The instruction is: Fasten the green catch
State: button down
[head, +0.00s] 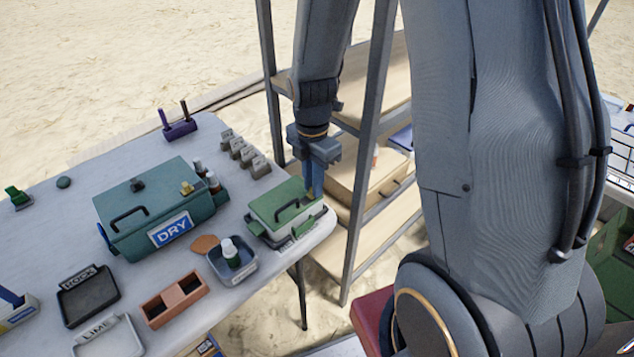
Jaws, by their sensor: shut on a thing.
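A small box with a green lid (279,203) and a pale body stands at the right end of the table. Its lid is down, with a dark handle on top.
A teal box (155,210) marked DRY stands to the left. A grey tray (233,262) with a white-capped bottle sits close to the green-lidded box. Small grey blocks (243,152) stand behind. A metal-framed shelf (365,150) rises just beyond the table's right edge.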

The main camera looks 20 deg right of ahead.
jog(key=c, duration=1.7)
grip_release()
jog(key=shift+r+b, duration=0.4)
jog(key=shift+r, duration=3.55)
jog(key=s+m, duration=0.3)
jog(key=m, duration=0.4)
jog(key=s+m, duration=0.4)
jog(key=m, duration=0.4)
jog(key=s+m, duration=0.3)
jog(key=m, duration=0.4)
jog(key=shift+s+r+t, duration=0.15)
jog(key=shift+s+t, duration=0.15)
jog(key=shift+s, duration=0.05)
